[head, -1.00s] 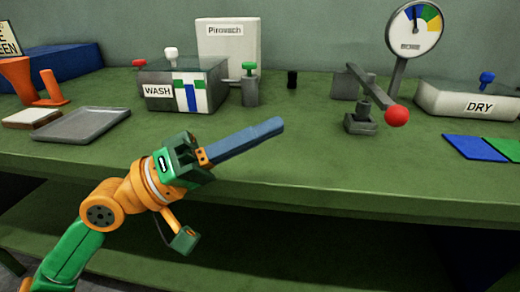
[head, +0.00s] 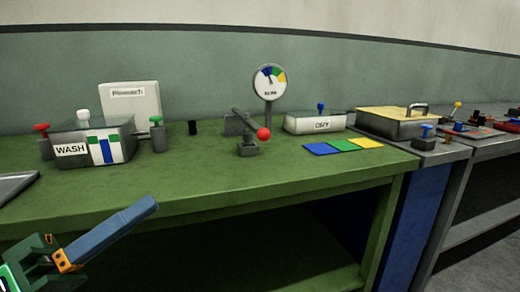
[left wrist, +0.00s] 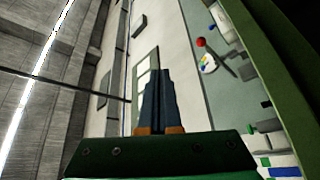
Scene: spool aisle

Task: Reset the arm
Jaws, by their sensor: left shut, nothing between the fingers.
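My left gripper (head: 148,206) is at the lower left of the head view, in front of the green bench (head: 215,180). Its blue fingers are together, point up to the right and hold nothing. In the left wrist view the same fingers (left wrist: 160,76) lie side by side and shut, with the bench, gauge and wall around them turned on their side. Most of the left arm is cut off by the frame. My right gripper is not in view.
On the bench stand the WASH box (head: 92,145), a lever with a red ball (head: 263,134), a round gauge (head: 270,80), the DRY tray (head: 314,123) and coloured squares (head: 343,146). A grey bench (head: 490,146) adjoins at right. The bench's front middle is clear.

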